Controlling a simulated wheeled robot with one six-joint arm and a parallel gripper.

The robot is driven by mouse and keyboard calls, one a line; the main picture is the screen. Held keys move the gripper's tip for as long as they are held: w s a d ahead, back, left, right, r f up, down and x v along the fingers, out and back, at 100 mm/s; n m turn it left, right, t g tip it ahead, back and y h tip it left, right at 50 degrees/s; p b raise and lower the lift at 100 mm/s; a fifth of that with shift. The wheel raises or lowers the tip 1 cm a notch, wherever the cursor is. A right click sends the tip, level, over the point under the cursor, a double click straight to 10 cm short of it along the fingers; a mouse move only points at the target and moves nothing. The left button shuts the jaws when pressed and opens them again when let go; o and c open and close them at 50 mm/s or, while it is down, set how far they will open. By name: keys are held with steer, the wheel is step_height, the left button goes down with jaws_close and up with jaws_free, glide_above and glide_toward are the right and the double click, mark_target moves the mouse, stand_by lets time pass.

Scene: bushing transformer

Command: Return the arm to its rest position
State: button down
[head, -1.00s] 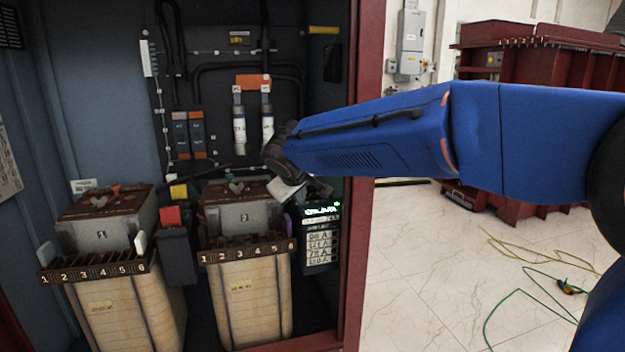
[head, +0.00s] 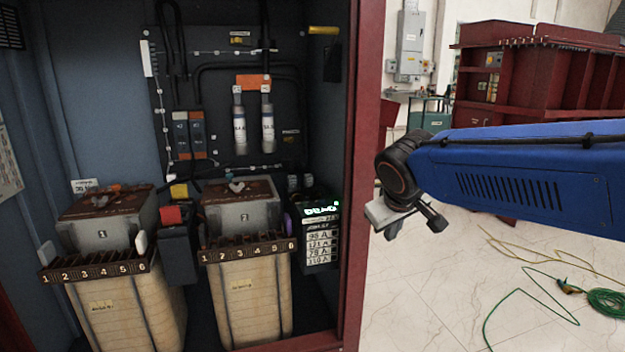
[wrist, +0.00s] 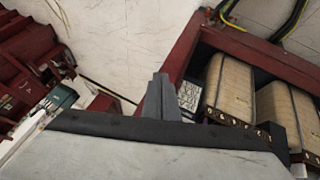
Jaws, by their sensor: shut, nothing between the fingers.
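My blue arm (head: 530,180) reaches in from the right, in front of the open floor and outside the cabinet. My gripper (head: 382,222) hangs at the arm's end, just right of the cabinet's red door frame. Its fingers also show in the wrist view (wrist: 167,98), close together with nothing between them. The fingertips are only partly visible in the head view.
The open cabinet (head: 364,150) holds two numbered transformers, left (head: 120,295) and right (head: 250,295), and a lit display box (head: 318,235). A red transformer (head: 545,80) stands behind my arm.

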steer(key=s+d+f+m, duration=0.1)
steer(key=s+d+f, duration=0.2)
steer(key=s, duration=0.5)
steer(key=s+d+f+m+g+y, duration=0.1)
steer(key=s+d+f, duration=0.3)
steer(key=s, duration=0.4)
steer(key=s+d+f+m+g, duration=0.1)
steer(key=s+d+f, duration=0.3)
steer(key=s, duration=0.5)
steer(key=shift+f+m, duration=0.55)
steer(key=shift+m, duration=0.35)
